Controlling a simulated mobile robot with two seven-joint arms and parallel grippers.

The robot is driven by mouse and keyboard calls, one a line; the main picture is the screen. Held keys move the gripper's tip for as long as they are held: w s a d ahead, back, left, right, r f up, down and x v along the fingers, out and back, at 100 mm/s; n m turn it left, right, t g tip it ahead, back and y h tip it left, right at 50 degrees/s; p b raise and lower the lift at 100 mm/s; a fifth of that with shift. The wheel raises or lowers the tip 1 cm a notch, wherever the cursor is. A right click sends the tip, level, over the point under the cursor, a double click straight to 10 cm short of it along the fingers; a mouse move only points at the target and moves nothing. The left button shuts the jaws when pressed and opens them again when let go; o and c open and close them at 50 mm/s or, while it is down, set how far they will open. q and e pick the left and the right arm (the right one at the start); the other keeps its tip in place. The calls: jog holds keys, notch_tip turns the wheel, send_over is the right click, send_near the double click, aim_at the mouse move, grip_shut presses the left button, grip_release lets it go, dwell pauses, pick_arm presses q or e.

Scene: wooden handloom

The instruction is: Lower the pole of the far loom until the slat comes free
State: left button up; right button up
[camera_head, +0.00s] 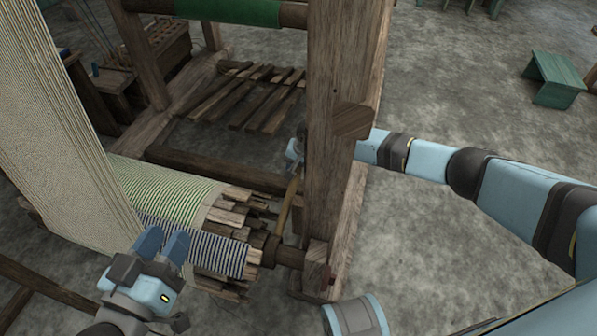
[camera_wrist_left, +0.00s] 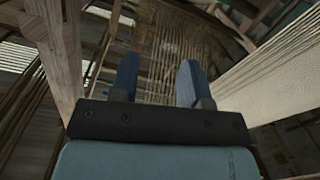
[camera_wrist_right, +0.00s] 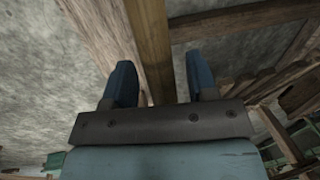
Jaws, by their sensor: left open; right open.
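The pole (camera_head: 287,211) is a thin yellowish-brown stick beside the loom's thick front post, slanting up from the end of the cloth beam (camera_head: 289,256). My right gripper (camera_head: 297,151) is at its upper end, partly hidden behind the post. In the right wrist view the pole (camera_wrist_right: 152,45) runs between the open fingers, with gaps on both sides. My left gripper (camera_head: 162,243) is open and empty, in front of the striped cloth roll (camera_head: 205,243). Several wooden slats (camera_head: 231,217) stick out of the roll's right end; I cannot tell which one is the slat.
The thick post (camera_head: 335,140) stands between the cloth roll and my right arm. A sheet of pale warp threads (camera_head: 60,110) rises at the left. Treadles (camera_head: 255,98) lie inside the frame. A green bench (camera_head: 553,78) stands far right.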

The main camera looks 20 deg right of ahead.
pick_arm(q)
jog(key=shift+f, duration=0.15)
pick_arm(e)
jog(key=shift+f, duration=0.15)
grip_shut()
jog(key=shift+w, duration=0.1)
jog(key=w+p, duration=0.1)
jog(key=p, duration=0.3)
jog(key=shift+w+f, duration=0.1)
jog(key=shift+f, duration=0.1)
pick_arm(q)
notch_tip(320, 180, up, 4)
jog(key=shift+w+a+f+t+b, duration=0.1)
jog(key=shift+a+f+t+b, duration=0.1)
jog(key=shift+t+b, duration=0.55)
pick_arm(e)
jog(key=f, duration=0.1)
jog(key=f+g, duration=0.1)
jog(key=f+y, duration=0.1)
jog(key=shift+s+f+g, duration=0.3)
jog(key=shift+f, duration=0.05)
